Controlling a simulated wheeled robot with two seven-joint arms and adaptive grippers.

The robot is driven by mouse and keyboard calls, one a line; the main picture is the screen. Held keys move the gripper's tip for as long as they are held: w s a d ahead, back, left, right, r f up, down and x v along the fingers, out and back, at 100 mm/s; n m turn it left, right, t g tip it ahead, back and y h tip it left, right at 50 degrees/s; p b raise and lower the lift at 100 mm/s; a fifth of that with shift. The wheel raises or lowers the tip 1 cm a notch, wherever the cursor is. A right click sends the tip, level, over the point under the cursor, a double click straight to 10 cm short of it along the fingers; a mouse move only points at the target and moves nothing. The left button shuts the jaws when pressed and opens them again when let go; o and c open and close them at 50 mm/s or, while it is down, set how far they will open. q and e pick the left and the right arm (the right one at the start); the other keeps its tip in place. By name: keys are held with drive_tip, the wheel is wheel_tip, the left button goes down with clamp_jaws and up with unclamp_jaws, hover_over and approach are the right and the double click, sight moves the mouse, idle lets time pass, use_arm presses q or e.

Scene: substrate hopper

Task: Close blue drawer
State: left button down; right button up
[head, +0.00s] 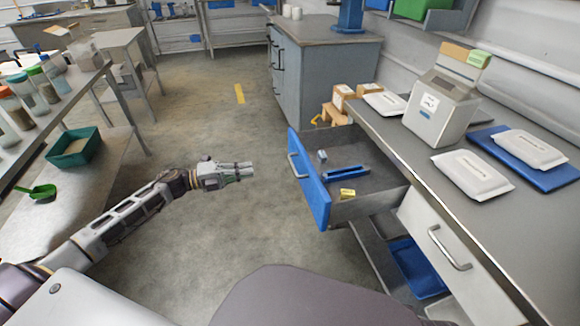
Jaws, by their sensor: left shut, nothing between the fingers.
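The blue-fronted drawer (309,178) stands pulled out from the grey bench on the right. A metal handle (297,165) is on its blue front, which faces left. Inside the drawer lie a blue tray-like item, a small grey piece and a yellow block (347,193). My left gripper (249,171) is shut and empty, held out over the floor to the left of the drawer front. A gap separates its fingertips from the handle. My right gripper does not show.
The right bench (440,140) carries a grey hopper box (437,108), white packets and a blue mat. A white drawer (430,240) below looks shut. On the left, a table holds jars, and a green bin (74,147) and scoop lie lower. Floor between is clear.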

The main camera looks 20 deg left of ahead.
use_arm(q)
drive_tip(key=shift+d, duration=0.15)
idle(0.3)
drive_tip(key=b, duration=0.2)
approach(296, 161)
drive_tip(key=shift+x, duration=1.05)
drive_tip(key=shift+b+x, duration=0.6)
drive_tip(key=shift+x, duration=1.1)
drive_tip(key=shift+w+d, duration=0.25)
drive_tip(key=shift+d, duration=0.2)
drive_tip(key=shift+w+d+r, duration=0.1)
drive_tip(key=shift+w+d, duration=0.05)
drive_tip(key=shift+d, duration=0.1)
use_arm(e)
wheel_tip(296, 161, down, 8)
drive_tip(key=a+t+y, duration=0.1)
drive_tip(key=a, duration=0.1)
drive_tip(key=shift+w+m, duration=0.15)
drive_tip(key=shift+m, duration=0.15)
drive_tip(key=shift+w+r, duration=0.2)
use_arm(q)
drive_tip(key=shift+w+d, duration=0.1)
